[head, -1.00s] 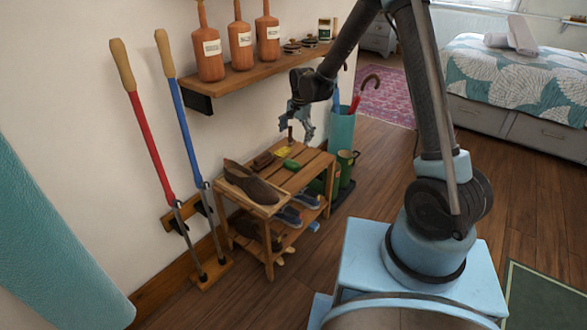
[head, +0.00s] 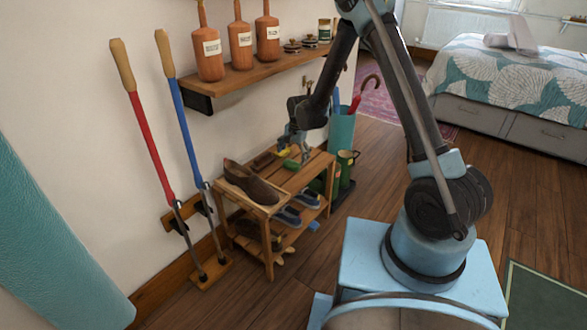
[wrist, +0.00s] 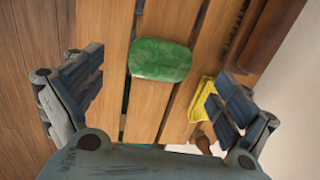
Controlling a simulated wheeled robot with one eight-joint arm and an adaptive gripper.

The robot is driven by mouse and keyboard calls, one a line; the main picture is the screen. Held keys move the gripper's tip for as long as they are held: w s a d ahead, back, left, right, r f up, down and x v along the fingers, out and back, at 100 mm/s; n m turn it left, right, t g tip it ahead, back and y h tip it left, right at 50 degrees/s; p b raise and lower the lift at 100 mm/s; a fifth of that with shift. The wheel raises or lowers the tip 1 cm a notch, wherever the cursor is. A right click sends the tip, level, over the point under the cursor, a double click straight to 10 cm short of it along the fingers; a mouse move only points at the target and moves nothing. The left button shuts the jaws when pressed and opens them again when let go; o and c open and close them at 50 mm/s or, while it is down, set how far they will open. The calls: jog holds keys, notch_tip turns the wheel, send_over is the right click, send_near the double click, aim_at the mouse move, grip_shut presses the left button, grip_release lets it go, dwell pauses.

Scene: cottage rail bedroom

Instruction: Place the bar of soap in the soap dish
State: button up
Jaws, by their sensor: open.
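A green bar of soap (wrist: 160,60) lies flat on the slatted wooden top of a shoe rack; it also shows in the head view (head: 291,164). My gripper (wrist: 160,92) is open and empty above the rack top. In the wrist view the soap lies ahead of the gap between the fingers, apart from both. In the head view my gripper (head: 300,148) hangs close above the soap. A yellow object (wrist: 202,98) lies to the right of the soap, partly behind the right finger. I cannot make out a soap dish for certain in either view.
A brown shoe (head: 249,182) stands at the near end of the rack (head: 296,185). A brush-like brown object (wrist: 262,35) lies beside the soap. A wall shelf (head: 250,74) with bottles hangs above. An umbrella stand (head: 341,131) and green boots (head: 345,168) stand behind the rack.

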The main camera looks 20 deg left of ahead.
aim_at(292, 163)
jog(key=shift+w+a+f, duration=0.15)
jog(key=shift+f, duration=1.1)
jog(key=shift+w+a+f, duration=0.15)
jog(key=shift+f, duration=1.1)
jog(key=c, duration=1.3)
jog(key=shift+r, duration=0.1)
